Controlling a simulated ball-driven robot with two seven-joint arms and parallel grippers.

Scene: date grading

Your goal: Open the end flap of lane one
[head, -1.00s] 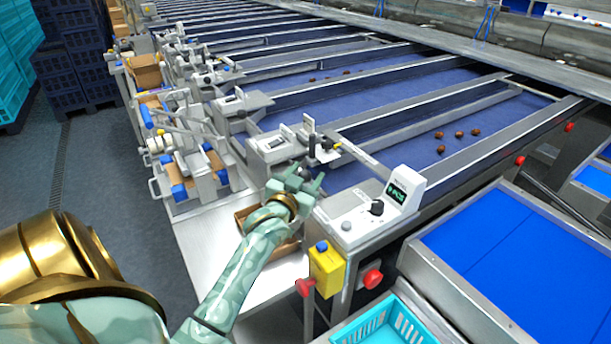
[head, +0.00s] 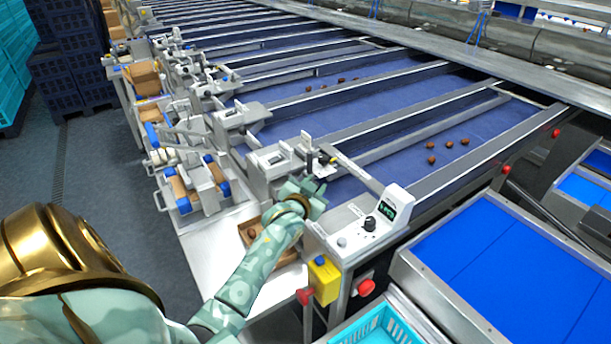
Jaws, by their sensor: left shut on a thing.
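Lane one is the nearest blue belt (head: 400,168), with several brown dates (head: 448,145) on it. At its left end is a small end-gate mechanism with a dark lever (head: 325,159). My left gripper (head: 319,182) is at this end, just below the lever, and is shut on a small part there, most likely the flap's handle. The fingers hide the flap, so I cannot tell how far it is open. A brown carton (head: 246,222) below the lane end holds a date (head: 252,233); my left forearm covers part of it. My right gripper is not in view.
A white control box with a green display (head: 389,207) stands right of the gripper. A yellow box (head: 325,279) and red knobs are below it. Parallel lanes run toward the back. A blue-topped table (head: 520,260) and turquoise crate (head: 375,330) are at lower right.

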